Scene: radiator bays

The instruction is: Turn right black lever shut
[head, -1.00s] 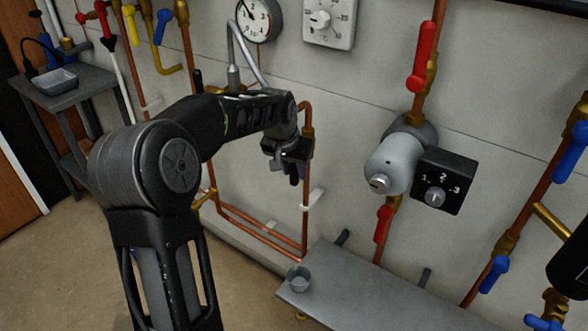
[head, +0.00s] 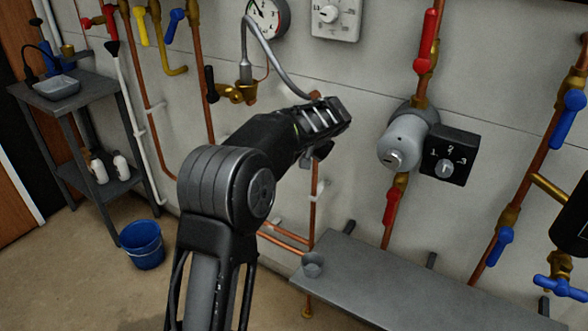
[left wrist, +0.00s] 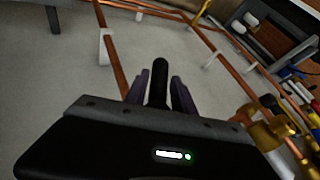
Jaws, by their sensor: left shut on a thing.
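My left gripper (left wrist: 159,88) is shut on a black lever (left wrist: 159,70). In the left wrist view the lever stands up between the two dark purple fingers. In the head view my left gripper (head: 318,152) is at the copper pipe in the middle of the wall, mostly covered by my own wrist, and the lever it holds is hidden there. Another black lever (head: 210,84) sits farther left, by a brass valve. My right gripper is not in view.
A grey radiator valve head (head: 400,142) and a black numbered dial box (head: 450,155) are to the right of the gripper. Red levers (head: 427,42) sit above and below them. A grey bench (head: 400,295) with a small cup (head: 313,264) is below. A blue bucket (head: 142,244) stands on the floor.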

